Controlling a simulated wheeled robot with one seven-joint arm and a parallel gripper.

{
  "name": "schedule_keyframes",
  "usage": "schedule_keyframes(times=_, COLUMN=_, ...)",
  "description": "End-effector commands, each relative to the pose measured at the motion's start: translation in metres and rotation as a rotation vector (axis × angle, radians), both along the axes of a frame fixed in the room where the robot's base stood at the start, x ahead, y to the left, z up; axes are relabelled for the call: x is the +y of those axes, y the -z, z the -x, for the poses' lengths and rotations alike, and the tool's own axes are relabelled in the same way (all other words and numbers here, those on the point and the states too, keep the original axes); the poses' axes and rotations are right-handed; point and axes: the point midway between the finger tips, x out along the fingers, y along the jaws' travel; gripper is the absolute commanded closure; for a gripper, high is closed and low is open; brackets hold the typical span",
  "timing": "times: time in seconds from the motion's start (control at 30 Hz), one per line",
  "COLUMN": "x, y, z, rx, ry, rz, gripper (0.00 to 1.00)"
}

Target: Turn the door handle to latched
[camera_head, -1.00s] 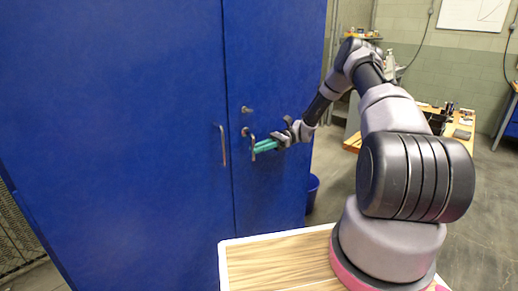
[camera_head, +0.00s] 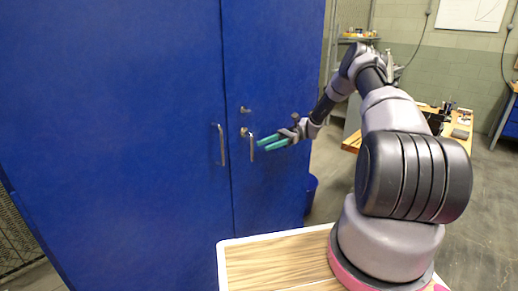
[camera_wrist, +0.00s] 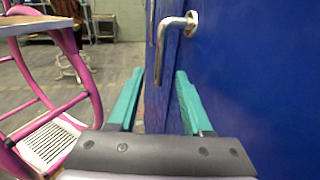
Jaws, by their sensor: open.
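The metal door handle (camera_head: 251,147) is on the right door of the blue cabinet (camera_head: 110,120). Its lever hangs down, close to vertical, from a round pivot at its top. In the wrist view the handle (camera_wrist: 162,38) shows at top centre, with its bent end meeting the door. My gripper (camera_head: 263,146) has green fingers and is just right of the lever, apart from it.
A fixed bar handle (camera_head: 221,145) is on the left door, close by. A small lock (camera_head: 245,110) sits above the door handle. A blue bin (camera_head: 311,188) stands on the floor right of the cabinet. A pink-framed step stool (camera_wrist: 60,110) shows at left in the wrist view.

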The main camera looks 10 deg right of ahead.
Motion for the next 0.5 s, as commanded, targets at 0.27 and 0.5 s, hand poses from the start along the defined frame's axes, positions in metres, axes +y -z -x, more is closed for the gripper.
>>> schedule_keyframes(times=0.27, x=-0.044, y=-0.001, z=-0.020, rx=-0.001, ry=0.001, rz=-0.001, gripper=0.50)
schedule_keyframes(times=0.5, x=-0.054, y=-0.002, z=-0.025, rx=0.000, ry=-0.001, rz=-0.001, gripper=0.50)
